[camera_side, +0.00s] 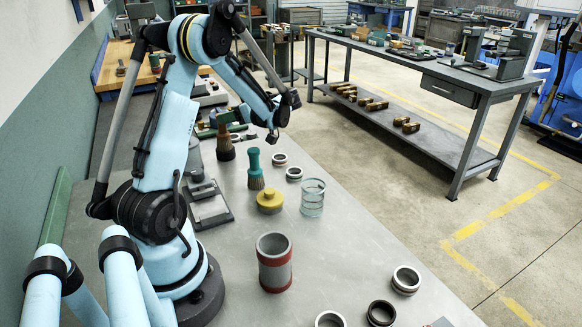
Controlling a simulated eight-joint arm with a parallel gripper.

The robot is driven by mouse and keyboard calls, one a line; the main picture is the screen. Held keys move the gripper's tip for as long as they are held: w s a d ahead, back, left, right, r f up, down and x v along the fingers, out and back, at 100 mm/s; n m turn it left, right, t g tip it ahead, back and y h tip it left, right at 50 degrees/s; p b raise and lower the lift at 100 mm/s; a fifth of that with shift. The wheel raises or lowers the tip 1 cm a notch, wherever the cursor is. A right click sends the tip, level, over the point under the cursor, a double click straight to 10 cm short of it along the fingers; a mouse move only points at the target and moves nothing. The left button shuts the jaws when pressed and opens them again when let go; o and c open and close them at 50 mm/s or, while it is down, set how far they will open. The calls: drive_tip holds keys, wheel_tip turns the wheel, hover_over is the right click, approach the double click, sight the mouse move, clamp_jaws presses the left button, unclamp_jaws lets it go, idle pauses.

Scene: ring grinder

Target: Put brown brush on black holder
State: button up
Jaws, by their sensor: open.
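The brown brush (224,148) stands upright on the grey table, with dark bristles at its foot and a reddish-brown handle. My gripper (272,136) hangs over the table at the upper right of the brush. It is open, apart from the brush, and nothing shows between its fingers, which are small and dark here. A black, flat fixture with a lighter plate (209,207) lies left of the teal brush, next to my arm. I cannot tell whether this is the black holder.
A teal brush (255,170), a yellow lidded piece (270,201), a glass jar (313,198) and a red-banded grey cylinder (274,262) stand nearby. Several rings, such as a dark one (381,314), lie along the right edge.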

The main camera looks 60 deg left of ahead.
drive_tip(key=w+d+r+m+t+h, duration=0.1)
drive_tip(key=w+d+r+m+t, duration=0.2)
drive_tip(key=d, duration=0.4)
drive_tip(key=w+d+r+m+t, duration=0.1)
drive_tip(key=w+d+m+t, duration=0.1)
drive_tip(key=w+d+m, duration=0.3)
drive_tip(key=s+d+f+m+t+h, duration=0.1)
drive_tip(key=d+m+t+h, duration=0.4)
drive_tip(key=d, duration=0.8)
drive_tip(key=s+d+f+m+t+h, duration=0.1)
drive_tip(key=d+m+t+h, duration=0.3)
drive_tip(key=d+m, duration=0.7)
drive_tip(key=s+d+h, duration=0.1)
drive_tip(key=d, duration=0.2)
drive_tip(key=shift+f+m+t, duration=0.2)
drive_tip(key=shift+m+t, duration=0.2)
